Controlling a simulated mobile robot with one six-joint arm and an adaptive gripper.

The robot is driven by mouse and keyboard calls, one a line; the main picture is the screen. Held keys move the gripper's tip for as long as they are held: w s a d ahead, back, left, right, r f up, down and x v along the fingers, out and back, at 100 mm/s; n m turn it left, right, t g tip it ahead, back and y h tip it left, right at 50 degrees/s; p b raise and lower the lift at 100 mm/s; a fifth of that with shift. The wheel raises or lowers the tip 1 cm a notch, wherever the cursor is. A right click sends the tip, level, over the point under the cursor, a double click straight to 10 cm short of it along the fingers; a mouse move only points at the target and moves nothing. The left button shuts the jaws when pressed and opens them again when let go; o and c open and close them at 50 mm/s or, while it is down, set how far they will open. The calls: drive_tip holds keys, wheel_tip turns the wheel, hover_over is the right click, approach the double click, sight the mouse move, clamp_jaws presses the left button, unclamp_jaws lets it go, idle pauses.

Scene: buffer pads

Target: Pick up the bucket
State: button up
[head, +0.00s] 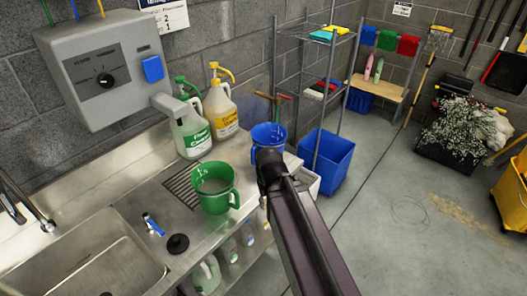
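Several bucket-like containers are in the head view. A green handled pail (215,188) with volume marks stands upright on the steel counter, holding some pale content. A blue pail (267,133) of similar form stands to its right, behind the end of my arm. A larger square blue bin (333,160) is near the floor by the wire rack. A yellow mop bucket (510,192) is cut off at the right edge. My gripper (269,157) is at the end of my dark arm, overlapping the blue pail's lower front. Its fingers cannot be made out, nor whether it touches the pail.
The steel sink (85,268) is at lower left. A wire rack (310,75) stands behind. The grey floor (420,235) at right is mostly clear.

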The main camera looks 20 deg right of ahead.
drive_tip(key=w+d+r+m+t+y+p, duration=0.1)
drive_tip(key=w+d+r+m+t+p, duration=0.1)
drive_tip(key=w+m, duration=1)
drive_tip(key=w+d+r+m+t+y+p, duration=0.1)
drive_tip(key=w+r+m+p, duration=0.3)
drive_tip(key=w+m, duration=0.8)
drive_tip(key=shift+w+d+r+m+t+y, duration=0.4)
drive_tip(key=shift+d+r+m, duration=0.35)
drive_tip(key=shift+m, duration=1.65)
drive_tip(key=shift+d+f, duration=0.1)
drive_tip(key=shift+f, duration=0.1)
drive_tip(key=b, duration=0.8)
hover_over(253, 164)
drive_tip(key=s+d, duration=0.1)
drive_tip(key=d, duration=0.1)
drive_tip(key=f, duration=0.7)
drive_tip(key=shift+s+a+f, duration=0.15)
drive_tip(key=shift+a+f, duration=0.1)
drive_tip(key=shift+f, duration=0.05)
drive_tip(key=shift+b+x, duration=2.45)
drive_tip(key=shift+x, duration=0.3)
